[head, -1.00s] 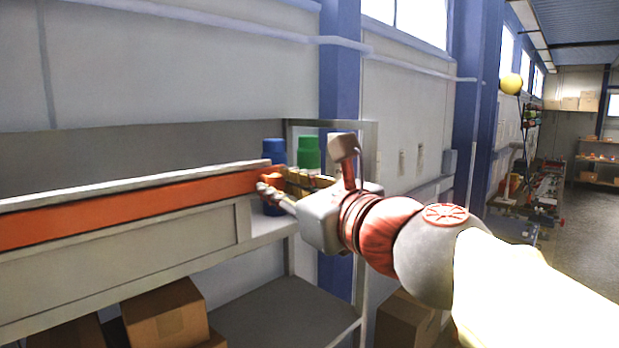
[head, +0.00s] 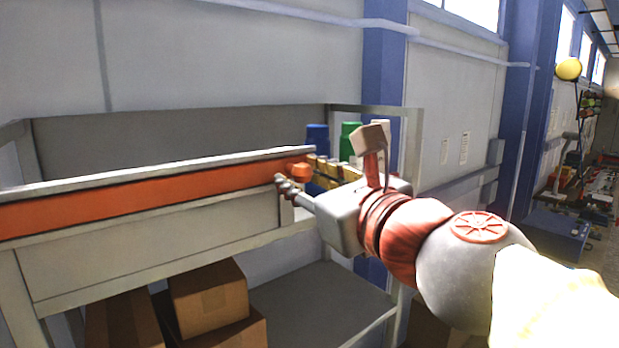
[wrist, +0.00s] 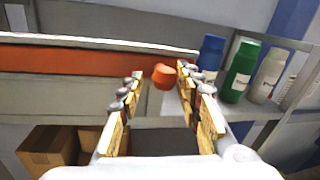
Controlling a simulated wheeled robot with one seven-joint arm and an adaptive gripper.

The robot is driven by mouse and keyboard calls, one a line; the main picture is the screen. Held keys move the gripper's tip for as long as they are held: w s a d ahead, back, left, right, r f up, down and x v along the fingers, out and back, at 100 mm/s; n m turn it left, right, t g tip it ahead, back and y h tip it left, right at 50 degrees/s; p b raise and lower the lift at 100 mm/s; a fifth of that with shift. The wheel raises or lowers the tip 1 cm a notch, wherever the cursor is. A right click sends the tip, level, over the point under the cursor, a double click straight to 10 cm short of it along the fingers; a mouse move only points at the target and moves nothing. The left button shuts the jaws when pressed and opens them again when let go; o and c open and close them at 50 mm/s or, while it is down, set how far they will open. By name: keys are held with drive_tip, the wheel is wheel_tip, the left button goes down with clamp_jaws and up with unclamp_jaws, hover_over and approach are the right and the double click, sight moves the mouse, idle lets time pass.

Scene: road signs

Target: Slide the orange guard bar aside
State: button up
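The orange guard bar (head: 130,196) runs along the front of the upper shelf, and it also shows in the wrist view (wrist: 80,60). An orange knob (head: 301,171) sits at the bar's right end; in the wrist view the knob (wrist: 165,77) appears between my fingertips. My gripper (head: 295,178) is at that right end with its fingers spread, one on each side of the knob in the picture. In the wrist view my gripper (wrist: 157,76) shows a clear gap between its fingers. I cannot tell whether a finger touches the knob.
A blue bottle (wrist: 210,55), a green bottle (wrist: 240,72) and a white bottle (wrist: 267,75) stand on the shelf, right of my fingers. Cardboard boxes (head: 208,298) sit on the lower shelf. A shelf post (head: 412,140) stands behind my wrist.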

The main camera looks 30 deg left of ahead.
drive_tip(key=shift+o, duration=0.8)
drive_tip(key=shift+w, duration=0.1)
drive_tip(key=shift+d, duration=0.1)
drive_tip(key=v, duration=1.2)
